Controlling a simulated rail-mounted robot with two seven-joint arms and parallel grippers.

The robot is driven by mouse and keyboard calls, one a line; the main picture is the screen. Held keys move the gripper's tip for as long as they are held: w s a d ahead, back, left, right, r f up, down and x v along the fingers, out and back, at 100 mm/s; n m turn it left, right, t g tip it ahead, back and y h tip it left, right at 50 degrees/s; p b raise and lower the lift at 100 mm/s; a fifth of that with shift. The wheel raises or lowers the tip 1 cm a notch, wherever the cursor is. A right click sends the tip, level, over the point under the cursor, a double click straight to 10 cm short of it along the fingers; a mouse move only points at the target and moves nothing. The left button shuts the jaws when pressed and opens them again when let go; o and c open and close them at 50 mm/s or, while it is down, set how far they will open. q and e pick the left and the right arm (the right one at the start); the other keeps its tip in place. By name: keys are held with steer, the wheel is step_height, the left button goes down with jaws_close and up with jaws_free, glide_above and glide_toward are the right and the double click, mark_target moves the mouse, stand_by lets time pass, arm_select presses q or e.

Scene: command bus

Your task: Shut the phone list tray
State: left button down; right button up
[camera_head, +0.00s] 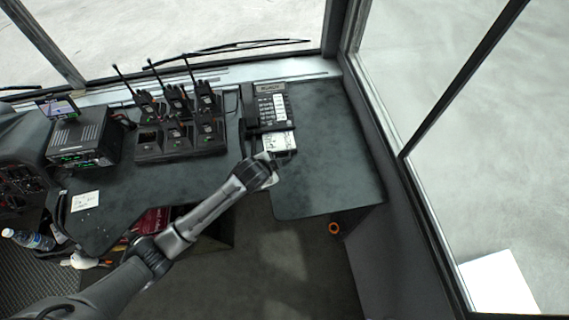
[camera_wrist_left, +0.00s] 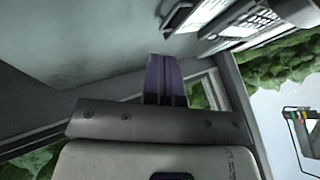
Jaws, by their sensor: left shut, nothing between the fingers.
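The desk phone (camera_head: 270,103) sits on the dark desk with its handset on the left side. The phone list tray (camera_head: 281,142), bearing a white printed list, sticks out from the phone's near edge. My left gripper (camera_head: 270,160) is shut and empty at the tray's near end, close to its front edge; I cannot tell whether it touches. In the left wrist view, the shut fingers (camera_wrist_left: 165,75) are at the centre, with the tray (camera_wrist_left: 207,14) and the phone (camera_wrist_left: 250,22) beyond them at the upper right. A gap shows between fingers and tray there. My right gripper is not in view.
Several handheld radios stand in a charger (camera_head: 180,143) left of the phone. A radio unit with a small screen (camera_head: 82,135) is further left. The desk (camera_head: 330,150) right of the phone is clear. Windows border the desk.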

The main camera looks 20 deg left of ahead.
arm_select(q)
steer(key=x, duration=0.6)
steer(key=shift+w+d+f, duration=0.15)
steer(key=shift+f, duration=0.2)
steer(key=shift+x, duration=0.95)
steer(key=shift+f, duration=0.1)
